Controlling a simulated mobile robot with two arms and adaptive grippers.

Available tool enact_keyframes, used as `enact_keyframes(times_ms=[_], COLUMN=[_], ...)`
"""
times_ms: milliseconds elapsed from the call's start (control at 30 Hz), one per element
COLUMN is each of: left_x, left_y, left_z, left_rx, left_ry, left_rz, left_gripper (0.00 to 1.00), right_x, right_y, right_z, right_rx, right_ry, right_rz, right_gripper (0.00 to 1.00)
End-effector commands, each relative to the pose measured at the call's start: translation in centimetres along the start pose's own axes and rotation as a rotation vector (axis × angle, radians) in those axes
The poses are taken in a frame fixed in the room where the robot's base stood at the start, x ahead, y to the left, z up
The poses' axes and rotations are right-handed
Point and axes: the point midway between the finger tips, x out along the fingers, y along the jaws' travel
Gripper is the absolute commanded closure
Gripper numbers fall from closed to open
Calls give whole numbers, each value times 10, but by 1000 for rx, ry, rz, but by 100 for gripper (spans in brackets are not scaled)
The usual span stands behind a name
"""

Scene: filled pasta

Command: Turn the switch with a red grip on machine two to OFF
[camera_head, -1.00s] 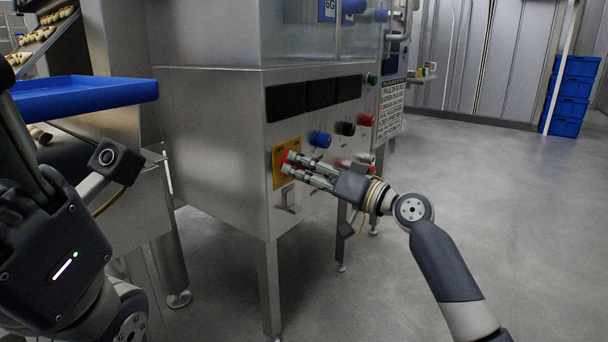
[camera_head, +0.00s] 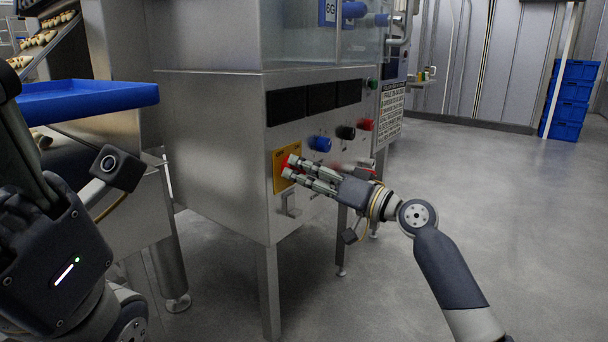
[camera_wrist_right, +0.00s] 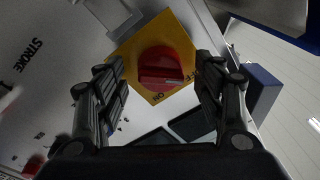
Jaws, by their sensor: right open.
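The switch with a red grip (camera_wrist_right: 162,70) sits on a yellow plate (camera_wrist_right: 128,52) in the right wrist view. The "ON" mark shows on the plate; the other mark is partly hidden by a finger. In the head view the yellow plate (camera_head: 279,178) is on the front panel of the steel machine (camera_head: 215,150), with the red grip (camera_head: 287,161) mostly behind the fingers. My right gripper (camera_head: 288,167) is open, its fingers on either side of the red grip; in the wrist view the fingers (camera_wrist_right: 162,80) look apart from it. My left gripper's fingers are not in view.
Blue (camera_head: 320,143), black (camera_head: 346,132) and red (camera_head: 365,125) knobs are to the right of the switch on the same panel. A metal bracket (camera_head: 289,204) is below it. A blue tray (camera_head: 85,100) is at left.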

Motion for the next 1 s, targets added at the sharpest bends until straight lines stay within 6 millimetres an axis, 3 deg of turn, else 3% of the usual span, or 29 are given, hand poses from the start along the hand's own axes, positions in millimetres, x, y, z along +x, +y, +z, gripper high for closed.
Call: enact_keyframes(times_ms=[500, 700, 1000], left_x=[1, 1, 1], left_y=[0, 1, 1], left_z=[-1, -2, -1], left_rx=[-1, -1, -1], left_ry=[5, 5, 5], left_rz=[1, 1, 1], left_gripper=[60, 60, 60], right_x=[-97, -112, -113], right_y=[2, 1, 1], right_z=[1, 1, 1], right_rx=[-1, -1, -1], right_ry=[-2, -3, -2], right_rz=[4, 2, 2], right_gripper=[37, 37, 37])
